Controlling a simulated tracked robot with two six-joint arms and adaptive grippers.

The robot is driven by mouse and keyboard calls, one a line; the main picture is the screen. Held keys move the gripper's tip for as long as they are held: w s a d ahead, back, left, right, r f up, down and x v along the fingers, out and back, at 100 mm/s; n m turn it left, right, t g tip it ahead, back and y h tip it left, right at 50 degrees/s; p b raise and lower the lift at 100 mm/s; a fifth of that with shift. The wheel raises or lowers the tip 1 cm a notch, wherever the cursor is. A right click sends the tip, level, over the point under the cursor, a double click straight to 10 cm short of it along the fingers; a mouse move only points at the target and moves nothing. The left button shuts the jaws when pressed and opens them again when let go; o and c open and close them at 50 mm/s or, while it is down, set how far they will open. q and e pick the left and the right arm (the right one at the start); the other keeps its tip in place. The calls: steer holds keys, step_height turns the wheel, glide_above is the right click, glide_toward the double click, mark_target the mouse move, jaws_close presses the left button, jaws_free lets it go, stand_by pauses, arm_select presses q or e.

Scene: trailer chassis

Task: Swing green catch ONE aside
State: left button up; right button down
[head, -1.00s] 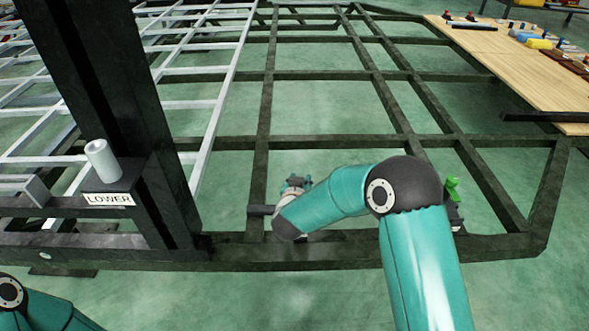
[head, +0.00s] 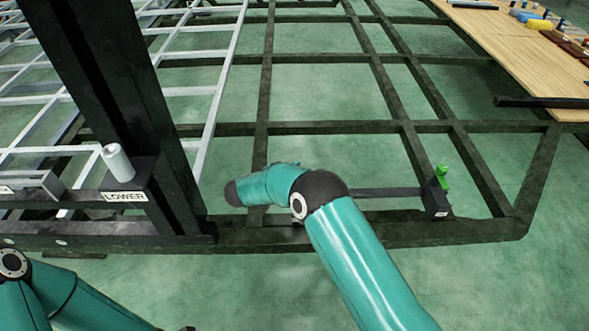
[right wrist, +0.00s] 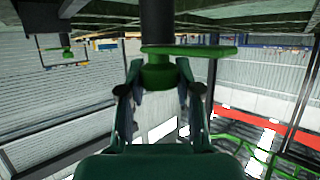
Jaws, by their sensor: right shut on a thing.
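In the right wrist view a green catch (right wrist: 205,51) has a round hub under a dark post, with a flat arm reaching right. My right gripper (right wrist: 160,80) is shut on the hub, one finger on each side. In the head view my right arm covers its own gripper and the held catch. No label tells which catch is ONE. My left arm shows at the lower left, its gripper outside the picture.
A dark chassis frame (head: 330,128) with open bays surrounds my right arm. A dark post with a block labelled LOWER (head: 126,197) stands at left, by a white ladder-like frame (head: 217,108). A wooden table (head: 520,62) is at the upper right.

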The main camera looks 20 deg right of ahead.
steer(key=shift+w+a, duration=0.2)
steer(key=shift+a, duration=0.1)
steer(key=c, duration=0.8)
jaws_free()
steer(key=shift+d, duration=0.1)
steer(key=shift+s, duration=0.1)
steer(key=v, duration=1.2)
